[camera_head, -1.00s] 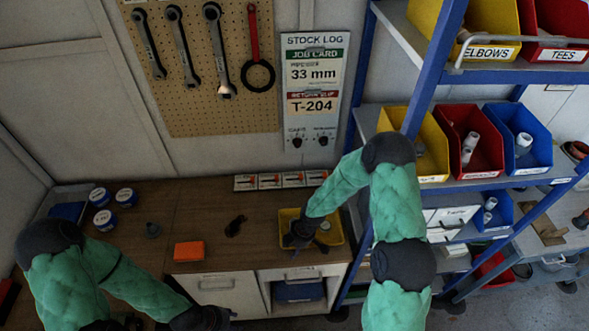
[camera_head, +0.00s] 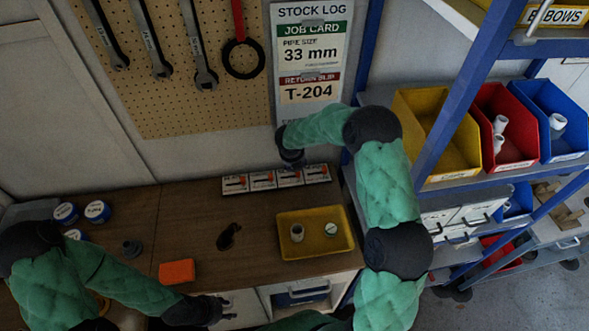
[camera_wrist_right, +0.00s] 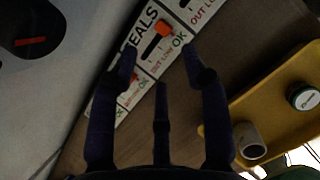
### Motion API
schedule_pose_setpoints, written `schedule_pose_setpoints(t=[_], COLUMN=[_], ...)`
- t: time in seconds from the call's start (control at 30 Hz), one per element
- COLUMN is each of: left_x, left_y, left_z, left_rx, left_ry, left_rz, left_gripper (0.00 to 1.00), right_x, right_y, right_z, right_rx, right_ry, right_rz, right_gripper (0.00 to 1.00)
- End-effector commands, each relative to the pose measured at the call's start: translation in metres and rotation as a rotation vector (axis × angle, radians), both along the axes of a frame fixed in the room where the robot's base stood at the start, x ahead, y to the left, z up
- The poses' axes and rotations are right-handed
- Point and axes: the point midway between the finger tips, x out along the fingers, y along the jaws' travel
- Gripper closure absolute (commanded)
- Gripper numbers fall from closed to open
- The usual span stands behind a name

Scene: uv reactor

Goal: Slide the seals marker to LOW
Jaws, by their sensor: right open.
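The seals card (camera_wrist_right: 150,50) shows in the right wrist view, with a dark slot and the words OUT, LOW and OK along it. Its orange marker (camera_wrist_right: 163,29) sits at the OK end of the slot. My right gripper (camera_wrist_right: 161,65) is open and empty, its dark fingers spread in front of the card, apart from the marker as far as I can tell.
A yellow tray (camera_head: 313,252) with two small parts stands in front of the cards. An orange block (camera_head: 177,271) and a dark tool (camera_head: 229,236) lie to its left. The stock log board (camera_head: 309,50) hangs behind; a blue-framed shelf with bins stands right.

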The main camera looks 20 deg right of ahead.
Motion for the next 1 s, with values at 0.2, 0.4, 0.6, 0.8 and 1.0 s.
schedule_pose_setpoints(t=[0.2, 0.4, 0.6, 0.8, 1.0], left_x=[0.0, 0.0, 0.0, 0.0, 0.0], left_y=[0.0, 0.0, 0.0, 0.0, 0.0], left_z=[0.0, -0.001, -0.002, -0.002, -0.002], left_rx=[0.0, 0.0, 0.0, 0.0, 0.0], left_ry=[0.0, 0.0, 0.0, 0.0, 0.0], left_rz=[0.0, 0.0, 0.0, 0.0, 0.0], left_gripper=[0.6, 0.6, 0.6, 0.6, 0.6], right_x=[0.008, 0.019, 0.027, 0.03, 0.031], right_y=[-0.007, -0.015, -0.021, -0.023, -0.023], right_z=[-0.031, -0.064, -0.087, -0.095, -0.096], right_rx=[0.003, 0.004, 0.005, 0.005, 0.004], right_ry=[0.004, 0.004, 0.001, 0.001, 0.0], right_rz=[-0.004, -0.005, -0.005, -0.005, -0.005], right_gripper=[0.53, 0.53, 0.53, 0.53, 0.53])
